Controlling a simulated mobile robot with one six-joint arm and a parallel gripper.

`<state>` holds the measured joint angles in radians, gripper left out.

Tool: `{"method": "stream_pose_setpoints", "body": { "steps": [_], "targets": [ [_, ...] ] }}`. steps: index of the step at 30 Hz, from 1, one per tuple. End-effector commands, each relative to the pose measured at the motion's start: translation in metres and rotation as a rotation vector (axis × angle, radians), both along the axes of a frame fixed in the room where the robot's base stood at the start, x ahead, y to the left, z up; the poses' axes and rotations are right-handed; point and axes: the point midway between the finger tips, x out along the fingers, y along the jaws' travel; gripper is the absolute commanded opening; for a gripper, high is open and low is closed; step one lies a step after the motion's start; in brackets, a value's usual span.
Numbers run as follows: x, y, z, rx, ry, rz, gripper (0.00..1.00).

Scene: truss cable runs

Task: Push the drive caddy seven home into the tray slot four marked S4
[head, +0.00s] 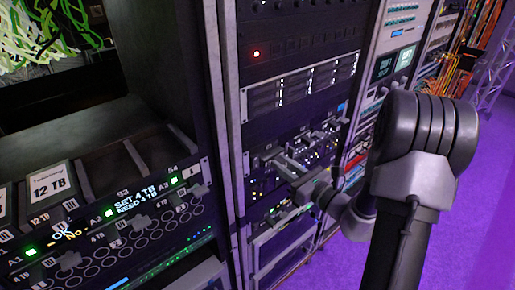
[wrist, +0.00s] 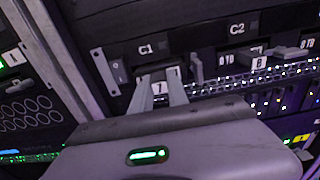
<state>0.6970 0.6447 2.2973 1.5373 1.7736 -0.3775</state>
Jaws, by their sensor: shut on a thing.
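Drive caddy seven (wrist: 158,71), with a white label 7, sits at the bay marked C1 in the wrist view. My gripper (wrist: 161,88) is shut on its front, one finger on each side. How far it stands out of the bay is hard to tell. In the head view my gripper (head: 277,162) reaches left to the middle rack; the caddy cannot be made out there. The tray (head: 130,238) is at the lower left in the head view. Its slot S4 (head: 146,152) is at the right end and looks dark; my gripper is well to its right.
In the wrist view, a caddy labelled 8 (wrist: 259,63) is under C2, close right of my gripper. In the head view, a 12 TB caddy (head: 50,188) stands in the tray's left part. A rack post (head: 222,130) stands between tray and gripper.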

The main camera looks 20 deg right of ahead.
Motion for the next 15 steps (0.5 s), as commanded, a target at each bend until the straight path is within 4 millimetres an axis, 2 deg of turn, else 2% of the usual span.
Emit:
{"method": "stream_pose_setpoints", "body": {
  "steps": [10,15],
  "targets": [
    [-0.004,-0.002,0.001,0.000,-0.001,-0.001,0.00],
    [-0.021,-0.009,-0.001,-0.001,-0.001,-0.003,0.00]
  ]
}}
